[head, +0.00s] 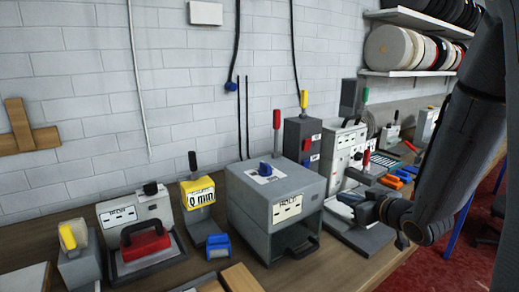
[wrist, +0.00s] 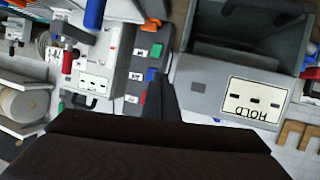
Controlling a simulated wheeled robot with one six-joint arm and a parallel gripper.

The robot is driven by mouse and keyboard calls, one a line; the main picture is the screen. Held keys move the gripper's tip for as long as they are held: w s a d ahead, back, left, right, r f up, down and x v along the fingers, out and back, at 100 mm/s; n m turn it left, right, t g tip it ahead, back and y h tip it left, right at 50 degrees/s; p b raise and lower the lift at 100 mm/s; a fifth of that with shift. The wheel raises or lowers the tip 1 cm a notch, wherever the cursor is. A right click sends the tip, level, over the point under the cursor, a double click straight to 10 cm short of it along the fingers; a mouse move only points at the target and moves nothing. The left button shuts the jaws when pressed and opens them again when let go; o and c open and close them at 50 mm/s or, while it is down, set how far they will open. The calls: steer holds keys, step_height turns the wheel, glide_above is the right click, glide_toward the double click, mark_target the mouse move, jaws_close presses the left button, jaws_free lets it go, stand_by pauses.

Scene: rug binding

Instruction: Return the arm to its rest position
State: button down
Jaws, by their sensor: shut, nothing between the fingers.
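My arm comes down from the upper right of the head view, with its wrist bent low over the bench. My gripper (head: 352,207) points left, in front of the grey machines and to the right of the grey box labelled HOLD (head: 275,205). In the wrist view my gripper (wrist: 163,88) shows as a narrow dark shape, shut with nothing held. A wide dark brown part of mine fills the lower part of that view. The HOLD box (wrist: 205,90) is on the right there, upside down. I cannot tell the exact gap between gripper and machines.
The bench (head: 345,272) runs along a white block wall. Shelves with rolls (head: 410,50) hang at the upper right.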

steer(key=s+f+m+g+h+b, duration=0.1)
steer(key=s+f+g, duration=0.1)
steer(key=f, duration=0.1)
steer(key=s+f+m+g+h+b, duration=0.1)
steer(key=s+f+g+h, duration=0.1)
steer(key=s+f, duration=0.1)
steer(key=s+f+m+g+h+b, duration=0.1)
steer(key=s+f+g+h+b, duration=0.1)
steer(key=f, duration=0.2)
steer(key=shift+s+d+f, duration=0.2)
steer(key=shift+s+f, duration=0.1)
steer(key=s+f+g, duration=0.1)
steer(key=s, duration=0.1)
steer(key=s+a+g+b, duration=0.1)
steer(key=s, duration=0.1)
steer(key=s+a+f+m+g+b, duration=0.1)
steer(key=s, duration=0.1)
steer(key=shift+s+a+f, duration=0.15)
steer(key=shift+s+f, duration=0.2)
steer(key=shift+s, duration=0.05)
steer(key=s+a+g+b, duration=0.1)
steer(key=s+a+g, duration=0.2)
steer(key=s, duration=0.4)
steer(key=shift+s+a+f+m, duration=0.35)
steer(key=shift+a+f+m, duration=0.05)
steer(key=shift+f, duration=0.05)
